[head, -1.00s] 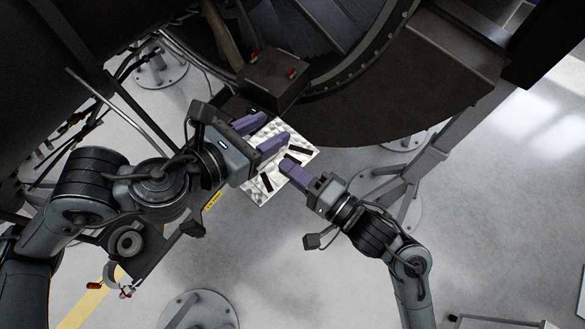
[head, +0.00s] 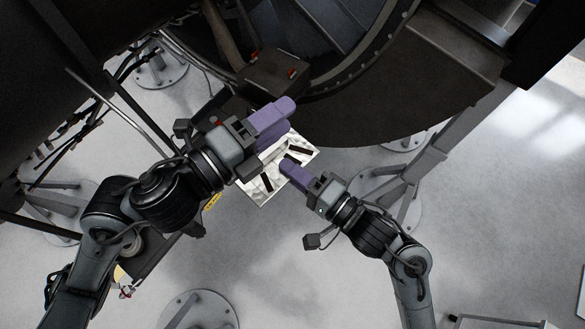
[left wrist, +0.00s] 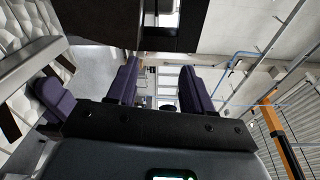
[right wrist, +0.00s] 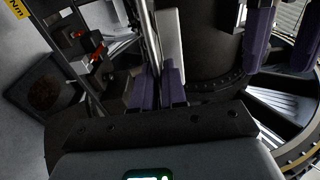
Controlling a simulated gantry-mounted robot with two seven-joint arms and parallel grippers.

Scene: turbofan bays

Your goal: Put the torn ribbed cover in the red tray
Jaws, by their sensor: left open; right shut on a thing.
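A pale, quilted sheet (head: 256,184) with dark slits is the only cover-like thing I can make out. I cannot tell whether it is torn. My right gripper (head: 290,168) is shut on its near right edge in the head view. In the right wrist view the sheet (right wrist: 169,38) stands nearly edge-on between the fingers. My left gripper (head: 271,118) is open and empty, above the sheet's far side. The sheet (left wrist: 18,42) fills the upper left of the left wrist view, outside the left fingers. I cannot make out a red tray.
A dark box (head: 272,76) with red parts hangs just beyond the left gripper, against the large dark engine casing (head: 370,120). A grey stand (head: 420,175) rises at the right. Floor (head: 255,260) is open below the sheet in the head view.

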